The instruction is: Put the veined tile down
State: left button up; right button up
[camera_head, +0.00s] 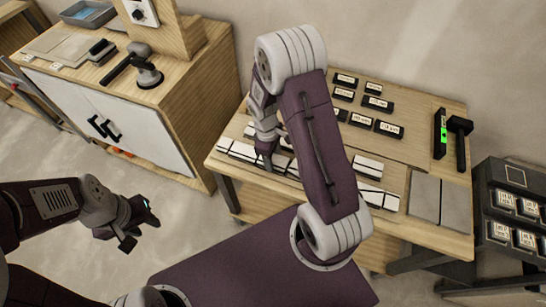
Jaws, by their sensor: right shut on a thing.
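My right gripper (267,158) is over the left part of the worktable, pointing down at a row of white-topped tiles (242,150). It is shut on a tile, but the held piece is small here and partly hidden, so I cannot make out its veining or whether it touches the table. My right forearm covers the middle of the row. More white-topped tiles (369,167) show to the right of the arm. My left gripper (143,226) is open and empty above the floor, left of the table.
Several black labelled blocks (377,104) lie at the table's back. Two grey slabs (425,196) lie at front right. A green-lit device (440,133) and a black mallet-like tool (460,140) stand at the right edge. A black rack (512,205) is beside the table, a wooden cabinet (205,100) at left.

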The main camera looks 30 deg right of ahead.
jog(key=shift+f, duration=0.2)
jog(key=o, duration=1.4)
jog(key=shift+r, duration=0.25)
notch_tip(320, 180, up, 12)
jog(key=w+p, duration=0.1)
jog(key=p, duration=0.1)
jog(key=s+a+m, duration=0.1)
jog(key=s+m, duration=0.1)
jog(key=s, duration=0.1)
jog(key=s+a+m+t, duration=0.1)
jog(key=s+a+m, duration=0.1)
jog(key=s+m, duration=0.1)
jog(key=s+a+m+t+y, duration=0.1)
jog(key=s+a+m, duration=0.1)
jog(key=s+m, duration=0.1)
jog(key=shift+s, duration=0.15)
